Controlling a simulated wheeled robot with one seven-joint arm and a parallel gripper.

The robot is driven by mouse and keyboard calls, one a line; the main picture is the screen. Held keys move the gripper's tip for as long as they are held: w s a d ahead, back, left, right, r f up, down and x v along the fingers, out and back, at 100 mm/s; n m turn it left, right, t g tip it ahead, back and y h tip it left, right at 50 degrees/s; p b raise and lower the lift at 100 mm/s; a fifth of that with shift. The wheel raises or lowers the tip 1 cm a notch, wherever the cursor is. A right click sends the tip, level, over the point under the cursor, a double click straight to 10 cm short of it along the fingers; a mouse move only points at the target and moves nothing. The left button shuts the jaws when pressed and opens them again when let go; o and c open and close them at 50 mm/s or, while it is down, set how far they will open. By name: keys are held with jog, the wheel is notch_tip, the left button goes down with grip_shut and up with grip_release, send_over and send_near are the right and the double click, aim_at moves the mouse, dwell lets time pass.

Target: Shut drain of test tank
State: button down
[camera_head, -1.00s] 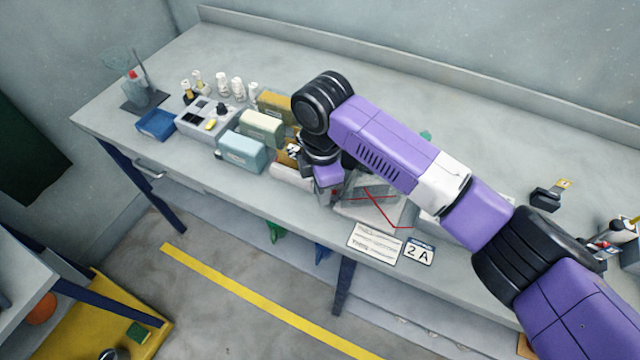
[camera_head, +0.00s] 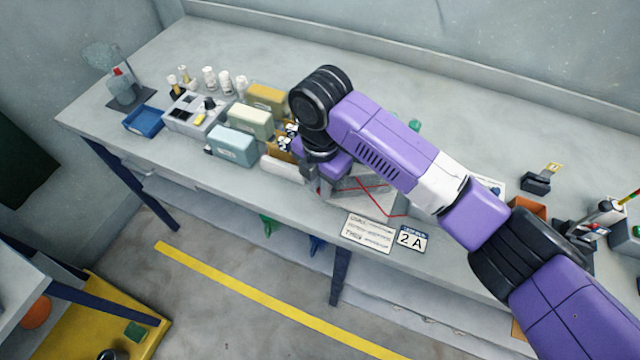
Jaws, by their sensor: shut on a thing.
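The test tank (camera_head: 372,203), a clear grey box marked with red lines, stands near the front edge of the bench, partly covered by my arm. My gripper (camera_head: 322,188) points down at the tank's left side, below my purple wrist. Its jaws are shut on a small part there. The wrist and the steep view hide most of the fingertips, so the exact shape of the held part and the drain's position cannot be made out.
A white label card (camera_head: 368,232) and a "2 A" sign (camera_head: 411,240) lie in front of the tank. The back of the bench (camera_head: 420,85) is clear.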

jog(key=c, duration=1.4)
grip_release()
jog(key=shift+r, duration=0.1)
jog(key=shift+r+b, duration=0.7)
jog(key=shift+r, duration=3.15)
